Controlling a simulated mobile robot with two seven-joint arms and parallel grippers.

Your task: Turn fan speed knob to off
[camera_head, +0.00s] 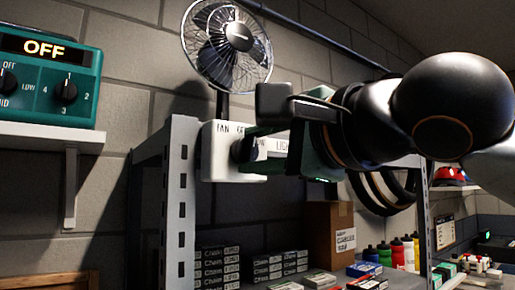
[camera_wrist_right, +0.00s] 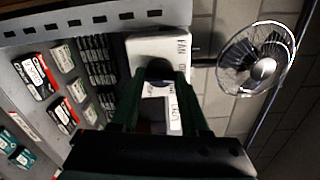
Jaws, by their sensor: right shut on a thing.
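A white control box (camera_head: 213,160) hangs at the end of the grey shelf, with FAN and LIGHT lettering partly hidden by my gripper. The dark round fan speed knob (camera_wrist_right: 160,71) sits on its FAN part, between my right gripper's fingertips in the right wrist view. My right gripper (camera_head: 243,150) comes in from the right and is shut on the knob. The knob's pointer and the setting it stands at are hidden. The wire-caged fan (camera_head: 228,40) is above the box and also shows in the right wrist view (camera_wrist_right: 262,68). My left gripper is not in view.
A green device (camera_head: 50,75) with an OFF display and its own dials stands on a wall shelf (camera_head: 45,134) at the left. A perforated metal upright (camera_head: 180,205) stands beside the box. Small boxes, a cardboard carton (camera_head: 322,228) and bottles stand below.

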